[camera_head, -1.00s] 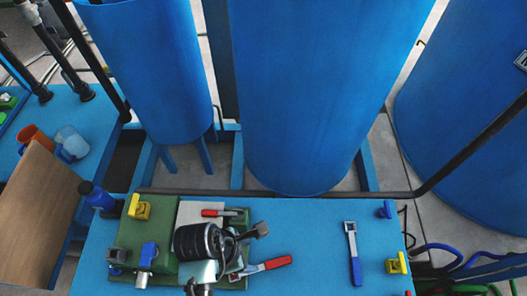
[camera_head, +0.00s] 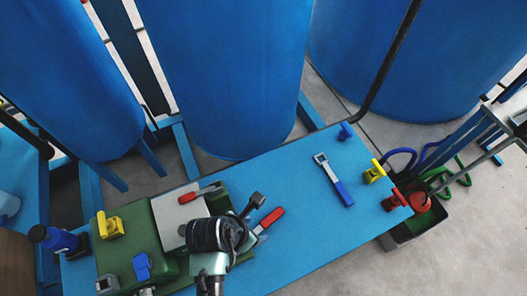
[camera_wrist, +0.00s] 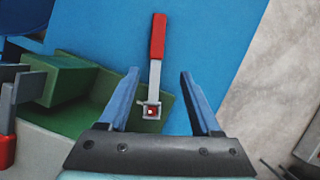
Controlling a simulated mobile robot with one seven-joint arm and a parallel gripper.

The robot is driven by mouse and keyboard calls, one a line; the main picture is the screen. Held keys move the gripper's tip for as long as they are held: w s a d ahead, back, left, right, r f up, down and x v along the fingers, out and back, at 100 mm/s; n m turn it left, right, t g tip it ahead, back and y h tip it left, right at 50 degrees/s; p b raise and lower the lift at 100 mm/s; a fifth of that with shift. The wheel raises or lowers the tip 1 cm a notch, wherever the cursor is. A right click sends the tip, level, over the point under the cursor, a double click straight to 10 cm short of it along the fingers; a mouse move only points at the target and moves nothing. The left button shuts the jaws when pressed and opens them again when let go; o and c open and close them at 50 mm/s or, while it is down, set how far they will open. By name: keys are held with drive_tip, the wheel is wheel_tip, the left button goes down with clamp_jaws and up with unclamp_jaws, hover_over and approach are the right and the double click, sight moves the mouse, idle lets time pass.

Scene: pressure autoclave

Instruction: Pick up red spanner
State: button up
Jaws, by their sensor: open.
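The red spanner has a red handle (camera_head: 270,218) and lies near the green unit on the blue table; my arm partly hides it in the head view. In the wrist view, its handle (camera_wrist: 158,36) points away from me, with a metal shaft running down to a square head around a small red spot. My gripper (camera_wrist: 158,73) is open, one finger on each side of the shaft in the picture. Nothing is held. The gap in height between fingers and spanner cannot be told.
A blue-handled spanner (camera_head: 335,181) lies to the right on the blue table (camera_head: 310,225). The green unit (camera_head: 165,215) carries yellow and blue fittings and a red-handled part (camera_head: 187,197). Yellow (camera_head: 375,171) and red (camera_head: 395,199) fittings line the right edge. Large blue tanks (camera_head: 225,70) stand behind.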

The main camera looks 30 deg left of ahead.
sight(263, 226)
drive_tip(key=x, duration=0.5)
drive_tip(key=b+x, duration=0.1)
drive_tip(key=x, duration=0.1)
drive_tip(key=shift+w+a+f, duration=0.15)
drive_tip(key=shift+w+a, duration=0.15)
clamp_jaws()
